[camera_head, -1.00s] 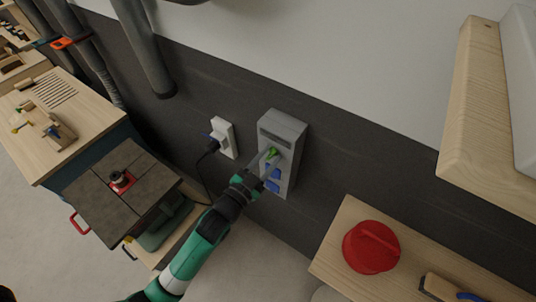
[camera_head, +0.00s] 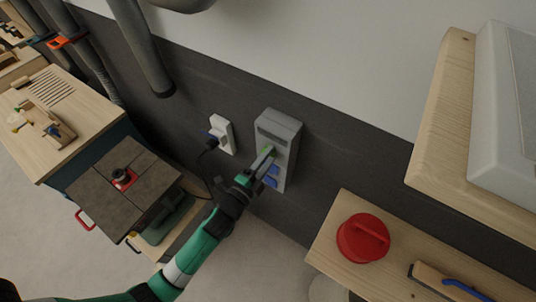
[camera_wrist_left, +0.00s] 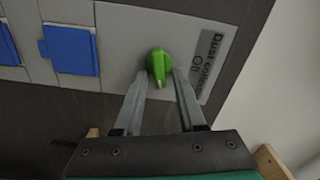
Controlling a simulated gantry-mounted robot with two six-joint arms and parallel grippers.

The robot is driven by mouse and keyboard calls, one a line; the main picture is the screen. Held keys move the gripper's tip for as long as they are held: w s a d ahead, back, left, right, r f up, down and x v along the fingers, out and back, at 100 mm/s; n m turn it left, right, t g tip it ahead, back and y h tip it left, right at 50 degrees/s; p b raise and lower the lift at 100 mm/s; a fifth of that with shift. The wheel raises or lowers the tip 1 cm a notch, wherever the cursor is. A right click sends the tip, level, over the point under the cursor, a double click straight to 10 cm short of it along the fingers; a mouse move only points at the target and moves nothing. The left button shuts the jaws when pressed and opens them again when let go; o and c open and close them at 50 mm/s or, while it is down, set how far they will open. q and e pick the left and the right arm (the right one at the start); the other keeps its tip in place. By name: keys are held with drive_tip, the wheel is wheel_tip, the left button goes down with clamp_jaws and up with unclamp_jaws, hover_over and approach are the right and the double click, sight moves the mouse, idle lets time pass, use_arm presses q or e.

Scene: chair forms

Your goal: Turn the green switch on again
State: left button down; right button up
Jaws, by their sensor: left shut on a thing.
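The green switch (camera_wrist_left: 159,62) is a rotary knob on a grey wall-mounted box (camera_head: 277,128). In the head view only a little of the green shows behind the fingers. My left gripper (camera_head: 267,153) reaches up to the box from below. In the left wrist view its two fingers (camera_wrist_left: 158,76) stand on either side of the knob, shut on it. The knob's narrow end points toward the gripper. A label (camera_wrist_left: 210,60) beside the knob reads "Dust collec…" and "Off", partly hard to read. My right gripper is not in view.
Blue socket covers (camera_wrist_left: 70,50) sit beside the knob on the same box. A white outlet (camera_head: 222,134) with a plugged cable is to the left. A red round lid (camera_head: 363,238) lies on the wooden bench (camera_head: 335,222) at right. A router table (camera_head: 112,205) stands at left.

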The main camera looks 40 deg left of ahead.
use_arm(q)
drive_tip(key=shift+f+m, duration=0.1)
drive_tip(key=shift+m, duration=1.2)
drive_tip(key=c, duration=0.9)
unclamp_jaws()
drive_tip(key=shift+o, duration=0.2)
drive_tip(key=shift+s, duration=0.1)
drive_tip(key=b+v, duration=0.2)
drive_tip(key=v, duration=0.9)
drive_tip(key=shift+s, duration=0.2)
